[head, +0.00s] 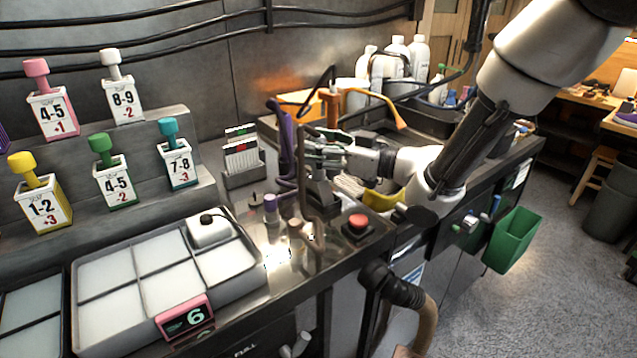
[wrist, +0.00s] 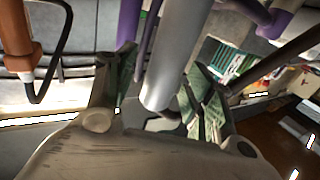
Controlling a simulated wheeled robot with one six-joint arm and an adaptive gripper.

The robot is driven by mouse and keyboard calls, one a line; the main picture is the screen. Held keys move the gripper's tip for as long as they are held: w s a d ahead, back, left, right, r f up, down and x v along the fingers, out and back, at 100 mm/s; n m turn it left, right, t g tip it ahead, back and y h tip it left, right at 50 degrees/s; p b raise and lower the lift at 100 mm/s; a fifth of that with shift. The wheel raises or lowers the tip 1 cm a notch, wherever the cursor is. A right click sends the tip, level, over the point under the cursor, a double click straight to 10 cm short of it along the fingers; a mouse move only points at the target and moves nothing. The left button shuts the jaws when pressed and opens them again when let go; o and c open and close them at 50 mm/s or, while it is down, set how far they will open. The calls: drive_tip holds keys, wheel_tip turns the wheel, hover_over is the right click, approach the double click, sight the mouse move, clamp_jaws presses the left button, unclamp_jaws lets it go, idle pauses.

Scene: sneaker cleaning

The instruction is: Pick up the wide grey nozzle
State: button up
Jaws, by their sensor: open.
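The wide grey nozzle (wrist: 178,60) shows in the wrist view as a smooth grey cylinder, slightly tilted. Its lower end lies between the two fingers of my gripper (wrist: 160,82), which is open around it. Gaps show at the sides, though contact is hard to judge. In the head view my gripper (head: 315,150) reaches left from the arm to the tool stand at the back of the counter. There the grey nozzle is hard to tell apart from my fingers and the stand.
A purple nozzle (head: 286,140) stands left of my gripper and an orange one (head: 331,103) stands behind it. A brown hose (head: 306,190) rises in front. A red button (head: 357,222) and a partitioned tray (head: 85,335) are nearer. A green bin (head: 512,240) hangs right.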

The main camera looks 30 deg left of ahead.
drive_tip(key=shift+c, duration=0.3)
clamp_jaws()
drive_tip(key=shift+r, duration=0.1)
